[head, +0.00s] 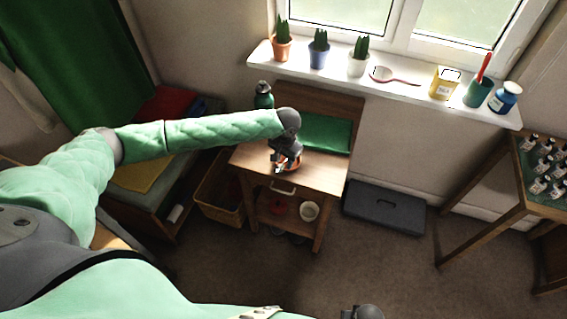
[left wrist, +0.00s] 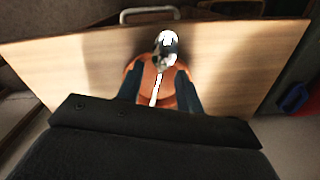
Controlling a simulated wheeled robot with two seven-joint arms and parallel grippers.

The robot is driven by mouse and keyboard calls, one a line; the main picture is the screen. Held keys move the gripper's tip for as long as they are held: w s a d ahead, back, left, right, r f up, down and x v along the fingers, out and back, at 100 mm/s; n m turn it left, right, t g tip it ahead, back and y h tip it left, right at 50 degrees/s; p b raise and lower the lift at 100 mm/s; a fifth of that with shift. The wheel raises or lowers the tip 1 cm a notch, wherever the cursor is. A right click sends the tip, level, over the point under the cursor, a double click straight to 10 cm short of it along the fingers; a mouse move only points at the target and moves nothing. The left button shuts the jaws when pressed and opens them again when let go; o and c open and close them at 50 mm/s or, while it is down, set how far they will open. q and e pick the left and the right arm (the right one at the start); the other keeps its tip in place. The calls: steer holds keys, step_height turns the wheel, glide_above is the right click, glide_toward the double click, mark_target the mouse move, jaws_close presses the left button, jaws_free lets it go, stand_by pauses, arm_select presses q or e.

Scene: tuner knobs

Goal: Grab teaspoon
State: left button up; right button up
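The teaspoon (left wrist: 155,90) shows in the left wrist view as a thin bright handle with a shiny, pale bowl end above it. It lies over an orange saucer (left wrist: 146,74), which sits on a small wooden table (left wrist: 235,60). In the head view the orange saucer (head: 292,163) is partly hidden by my left gripper (head: 281,166), and I cannot make out the spoon there. In the left wrist view my left gripper (left wrist: 158,84) has its two dark fingers apart, one on each side of the spoon handle. I see no clear grip on the handle.
A green cushion (head: 326,135) and a green bottle (head: 264,96) are at the back of the table. The windowsill (head: 345,84) above holds potted plants and jars. A dark case (head: 384,208) lies on the floor to the right. A table with small bottles (head: 540,185) stands far right.

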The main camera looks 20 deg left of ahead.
arm_select(q)
jaws_close()
stand_by(0.4)
